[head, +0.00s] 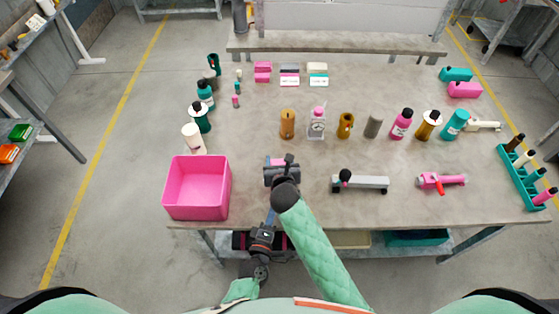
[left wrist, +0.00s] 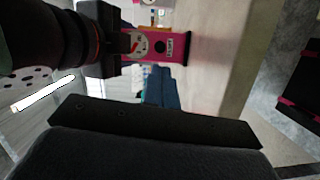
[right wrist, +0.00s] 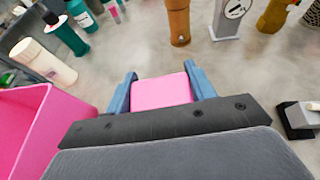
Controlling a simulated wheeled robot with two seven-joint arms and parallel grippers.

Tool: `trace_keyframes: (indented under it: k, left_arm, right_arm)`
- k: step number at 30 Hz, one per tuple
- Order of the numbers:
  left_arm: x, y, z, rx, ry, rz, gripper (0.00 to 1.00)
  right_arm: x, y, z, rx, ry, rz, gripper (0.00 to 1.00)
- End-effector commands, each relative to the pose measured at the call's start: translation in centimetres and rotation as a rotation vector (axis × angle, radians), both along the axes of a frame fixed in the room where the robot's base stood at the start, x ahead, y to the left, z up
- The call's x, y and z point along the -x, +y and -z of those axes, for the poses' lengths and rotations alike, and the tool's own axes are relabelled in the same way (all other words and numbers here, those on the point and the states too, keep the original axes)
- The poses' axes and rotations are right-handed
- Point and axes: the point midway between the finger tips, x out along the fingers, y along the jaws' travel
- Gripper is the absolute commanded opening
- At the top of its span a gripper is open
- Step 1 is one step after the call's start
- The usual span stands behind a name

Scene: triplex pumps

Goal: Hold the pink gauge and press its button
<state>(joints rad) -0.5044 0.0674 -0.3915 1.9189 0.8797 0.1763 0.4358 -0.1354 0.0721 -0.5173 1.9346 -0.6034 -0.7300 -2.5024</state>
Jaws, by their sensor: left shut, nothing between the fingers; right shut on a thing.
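The pink gauge (head: 275,161) is a small block in the head view, mostly hidden by my right gripper (head: 281,170). In the right wrist view, its pink end (right wrist: 163,92) sits between the two blue fingers of that gripper. In the left wrist view, the gauge (left wrist: 172,54) shows a round white dial, a dark round button (left wrist: 160,47) and a small label. My left gripper (head: 270,217) is shut and empty, nearer my body than the gauge. Its blue fingers (left wrist: 160,88) point towards the gauge's face in the left wrist view; contact cannot be told.
An open pink bin (head: 197,214) stands on the table left of the gauge. A grey bar-shaped tool (head: 362,184) and a pink tool (head: 442,181) lie to the right. Bottles and a pink-capped dial device (head: 317,124) stand behind. The table's front edge is close.

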Motion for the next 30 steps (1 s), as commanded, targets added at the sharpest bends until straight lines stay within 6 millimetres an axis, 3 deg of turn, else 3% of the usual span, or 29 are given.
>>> trace_keyframes:
  k: [9, 16, 24, 30]
  left_arm:
    - [-2.0, 1.0, -1.8, -0.071, -0.071, 0.064, 0.0]
    - [-1.5, -0.8, -3.4, -0.351, -0.17, 0.253, 0.0]
    - [0.8, -3.1, -1.7, -0.783, -0.21, 0.464, 0.0]
    - [1.3, -3.1, -0.1, -0.943, -0.198, 0.533, 0.0]
  right_arm:
    - [0.0, 0.0, 0.0, 0.0, 0.0, 0.0, 0.26]
    - [0.0, 0.0, 0.0, 0.0, 0.0, 0.0, 0.26]
    - [0.0, 0.0, 0.0, 0.0, 0.0, 0.0, 0.26]
    - [0.0, 0.0, 0.0, 0.0, 0.0, 0.0, 0.26]
